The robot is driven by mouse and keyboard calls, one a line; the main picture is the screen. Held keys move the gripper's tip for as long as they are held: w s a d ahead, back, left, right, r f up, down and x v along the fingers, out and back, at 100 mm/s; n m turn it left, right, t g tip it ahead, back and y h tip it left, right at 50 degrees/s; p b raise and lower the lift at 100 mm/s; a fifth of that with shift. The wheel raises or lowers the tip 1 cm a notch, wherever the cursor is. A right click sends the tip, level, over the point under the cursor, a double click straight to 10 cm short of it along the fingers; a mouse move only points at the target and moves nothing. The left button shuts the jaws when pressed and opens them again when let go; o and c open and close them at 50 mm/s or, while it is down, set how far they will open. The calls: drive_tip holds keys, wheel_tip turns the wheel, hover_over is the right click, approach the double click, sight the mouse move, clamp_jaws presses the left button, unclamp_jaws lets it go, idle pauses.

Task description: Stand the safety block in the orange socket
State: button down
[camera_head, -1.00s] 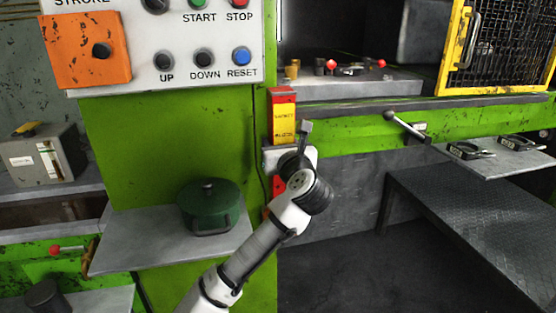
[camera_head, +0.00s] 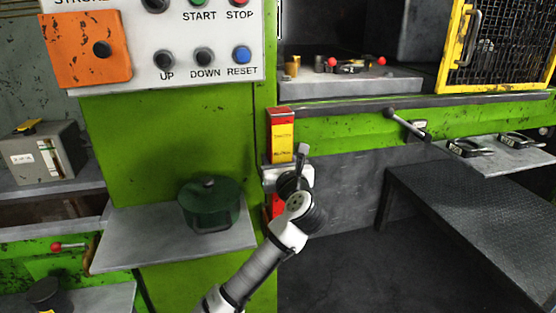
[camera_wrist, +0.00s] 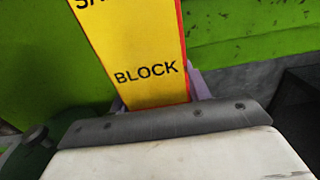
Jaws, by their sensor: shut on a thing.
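The safety block (camera_head: 282,137) is a tall yellow bar with red edges and a red top. It stands roughly upright in front of the green press frame in the head view. My gripper (camera_head: 284,177) is shut on it below the yellow label, and a red part shows beneath the gripper. In the wrist view the yellow face of the block (camera_wrist: 140,50) with the word BLOCK rises from behind the gripper's edge. My gripper and arm hide part of the block's lower end. I cannot make out the orange socket or whether the block touches anything below.
A green lidded pot (camera_head: 209,203) stands on a grey shelf (camera_head: 150,240) to the left. A lever (camera_head: 405,124) sticks out from the press front at right. A dark tread-plate platform (camera_head: 470,220) stands lower right. Dark floor between is clear.

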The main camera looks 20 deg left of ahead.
drive_tip(key=c, duration=0.7)
unclamp_jaws()
drive_tip(key=shift+r, duration=0.15)
drive_tip(key=b+v, duration=0.2)
drive_tip(key=v, duration=1)
